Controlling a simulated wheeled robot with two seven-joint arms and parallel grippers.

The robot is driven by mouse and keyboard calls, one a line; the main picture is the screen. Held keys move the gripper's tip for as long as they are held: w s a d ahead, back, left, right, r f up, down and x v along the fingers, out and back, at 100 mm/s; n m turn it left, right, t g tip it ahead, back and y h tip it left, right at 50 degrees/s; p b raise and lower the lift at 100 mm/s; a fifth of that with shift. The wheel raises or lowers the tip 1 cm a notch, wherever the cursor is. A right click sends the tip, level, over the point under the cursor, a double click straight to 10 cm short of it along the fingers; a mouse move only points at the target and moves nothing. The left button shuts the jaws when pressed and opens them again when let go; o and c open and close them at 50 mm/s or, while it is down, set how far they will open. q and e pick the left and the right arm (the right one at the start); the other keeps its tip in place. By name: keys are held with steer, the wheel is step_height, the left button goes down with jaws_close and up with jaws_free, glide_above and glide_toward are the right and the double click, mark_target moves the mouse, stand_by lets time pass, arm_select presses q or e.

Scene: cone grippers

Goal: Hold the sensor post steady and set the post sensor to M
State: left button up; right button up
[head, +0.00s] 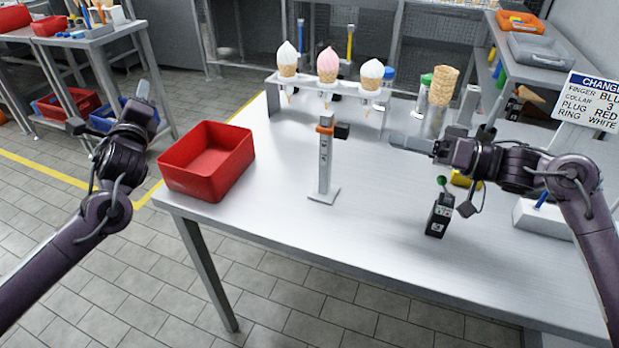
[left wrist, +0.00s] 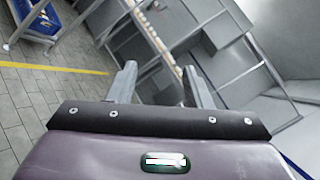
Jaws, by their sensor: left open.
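The sensor post (head: 324,168) is a grey upright on a flat base plate, standing on the table. Near its top is an orange collar (head: 325,127) with a small black sensor (head: 342,131) sticking out to the right. Marks on the post are too small to read. My left gripper (head: 142,90) is open and empty, raised left of the table, well away from the post. Its two spread fingers show in the left wrist view (left wrist: 160,86). My right gripper (head: 410,143) is over the table, right of the post and apart from it; its finger gap cannot be made out.
A red bin (head: 207,162) stands at the table's left corner. A rack (head: 330,85) with three ice cream cones is behind the post. A black box with a green knob (head: 440,213) stands to the right. A sign (head: 592,103) is at far right. The front middle is clear.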

arm_select(q)
steer(key=s+d+r+m+t+h, duration=0.1)
steer(key=s+d+r, duration=0.15)
steer(key=d, duration=0.25)
steer(key=m+g+h, duration=0.3)
steer(key=m+h, duration=0.8)
steer(key=m, duration=0.5)
glide_toward(323, 165)
steer(key=x, duration=0.5)
steer(key=shift+w+d+r, duration=0.1)
steer(key=shift+w, duration=0.05)
steer(key=shift+w+d, duration=0.2)
steer(key=shift+w, duration=0.05)
steer(key=x, duration=0.7)
steer(key=shift+a, duration=0.1)
jaws_close()
arm_select(e)
steer(key=shift+o, duration=0.4)
